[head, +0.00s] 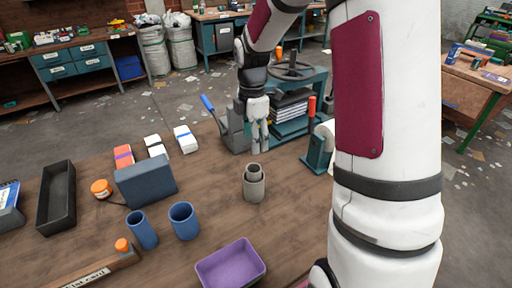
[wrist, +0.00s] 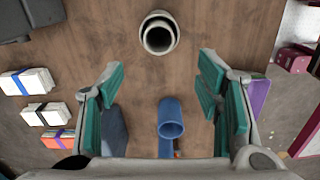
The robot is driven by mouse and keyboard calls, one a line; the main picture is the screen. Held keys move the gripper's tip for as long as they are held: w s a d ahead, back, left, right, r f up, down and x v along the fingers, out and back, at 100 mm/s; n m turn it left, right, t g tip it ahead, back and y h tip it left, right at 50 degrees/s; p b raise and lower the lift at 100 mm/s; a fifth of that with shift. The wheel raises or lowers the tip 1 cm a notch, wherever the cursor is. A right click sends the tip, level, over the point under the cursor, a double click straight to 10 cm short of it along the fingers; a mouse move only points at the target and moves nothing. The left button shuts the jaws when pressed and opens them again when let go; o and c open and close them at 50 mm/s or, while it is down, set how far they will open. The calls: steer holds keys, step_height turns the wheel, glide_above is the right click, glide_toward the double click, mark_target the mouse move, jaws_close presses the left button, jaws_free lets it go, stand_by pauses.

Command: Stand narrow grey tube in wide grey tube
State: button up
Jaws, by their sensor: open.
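The narrow grey tube (head: 253,170) stands upright inside the wide grey tube (head: 255,191), its rim showing above the wide tube's mouth. The wide tube stands on the brown table right of the blue tubes. In the wrist view the narrow tube (wrist: 158,52) also shows within the wide tube (wrist: 175,29), at the top of the picture. My gripper (head: 259,151) is open and empty, above and behind the tubes in the head view, apart from them. Its teal-padded fingers are spread wide in the wrist view (wrist: 160,76). The lower part of the narrow tube is hidden.
Two blue tubes (head: 184,221) (head: 142,230) stand left of the grey ones, by a blue-grey box (head: 146,180). A purple tray (head: 231,267) lies at the front. White and orange packs (head: 185,139), a black tray (head: 56,197) and a teal-and-grey machine (head: 319,149) surround them.

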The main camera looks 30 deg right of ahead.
steer(key=s+a+r+m+t, duration=0.2)
steer(key=s+a+r+m, duration=0.4)
steer(key=s, duration=0.5)
steer(key=s+a+r+m+t, duration=0.3)
steer(key=s+a+r+m, duration=0.2)
steer(key=s+r+m, duration=0.6)
steer(key=shift+s+a, duration=0.4)
steer(key=shift+s, duration=0.3)
